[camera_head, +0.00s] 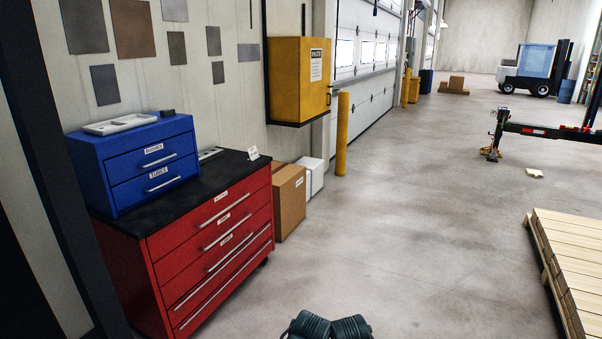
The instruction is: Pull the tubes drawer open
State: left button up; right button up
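A blue two-drawer chest (103,162) stands on the black top of a red cabinet (139,253) at the left. Its lower drawer (160,181) bears a small label that seems to read tubes, and has a silver bar handle. Its upper drawer (150,158) has a similar label, too small to read surely, and a handle. Both blue drawers look shut. No gripper that I can make out is in view.
The red cabinet has several drawers with long handles, all looking shut. A pale tray (121,125) lies on the blue chest. A cardboard box (289,201) and a yellow post (342,134) stand beyond the cabinet. A wooden pallet (575,262) is at right. The floor between is clear.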

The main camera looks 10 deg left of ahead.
aim_at(125, 194)
jog(key=i+l+u, duration=0.15)
jog(key=i, duration=0.6)
jog(key=i+l+u, duration=0.15)
jog(key=i, duration=0.55)
jog(key=i+u, duration=0.45)
jog(key=i+l+u, duration=0.2)
jog(key=i+u, duration=0.25)
jog(key=i, duration=0.1)
